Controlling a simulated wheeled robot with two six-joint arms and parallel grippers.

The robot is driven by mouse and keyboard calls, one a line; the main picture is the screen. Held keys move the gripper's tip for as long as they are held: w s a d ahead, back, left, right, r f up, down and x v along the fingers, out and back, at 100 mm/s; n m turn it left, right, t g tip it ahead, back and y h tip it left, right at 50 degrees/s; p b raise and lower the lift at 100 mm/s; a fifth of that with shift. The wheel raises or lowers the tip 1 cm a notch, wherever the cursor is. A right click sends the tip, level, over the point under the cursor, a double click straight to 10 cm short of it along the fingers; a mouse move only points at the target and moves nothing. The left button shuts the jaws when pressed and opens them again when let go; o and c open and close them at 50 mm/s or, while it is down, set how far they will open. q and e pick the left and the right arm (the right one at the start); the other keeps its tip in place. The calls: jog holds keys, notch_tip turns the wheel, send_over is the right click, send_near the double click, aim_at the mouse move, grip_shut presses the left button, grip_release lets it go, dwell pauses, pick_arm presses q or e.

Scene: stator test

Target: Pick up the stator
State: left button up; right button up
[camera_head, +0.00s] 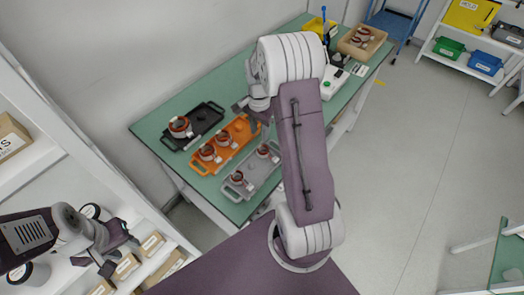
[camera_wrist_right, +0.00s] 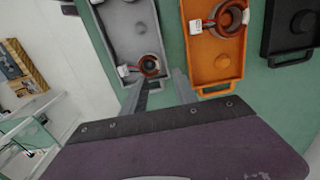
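Red-brown ring-shaped stators with white tags stand in trays on the green table. The black tray (camera_head: 205,117) holds one stator (camera_head: 180,127). The orange tray (camera_head: 242,128) holds two, a near stator (camera_head: 207,153) and a far one (camera_head: 223,138). The grey tray (camera_head: 254,176) holds a near stator (camera_head: 237,178) and a far one (camera_head: 264,151). My right gripper (camera_head: 246,108) is above the trays; in the wrist view its two fingers (camera_wrist_right: 160,84) are apart, near a stator (camera_wrist_right: 149,65) in the grey tray, with nothing held. My left gripper (camera_head: 119,250) is open and empty beside the shelf.
A cardboard box (camera_head: 362,41) with more stators and a white device (camera_head: 333,82) stand at the table's far end. A white shelf (camera_head: 88,165) with small boxes (camera_head: 152,244) is at the left. Another shelf with colored bins (camera_head: 485,62) is at the far right. The floor at right is mostly clear.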

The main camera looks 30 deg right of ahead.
aim_at(259, 146)
jog(key=shift+f, duration=0.6)
jog(key=shift+w+a+f, duration=0.2)
jog(key=shift+a+f, duration=0.1)
jog(key=shift+f, duration=0.1)
jog(key=f, duration=0.2)
jog(key=s+f, duration=0.1)
jog(key=f, duration=0.1)
jog(key=shift+w+f, duration=0.15)
jog(key=shift+f, duration=0.2)
grip_shut()
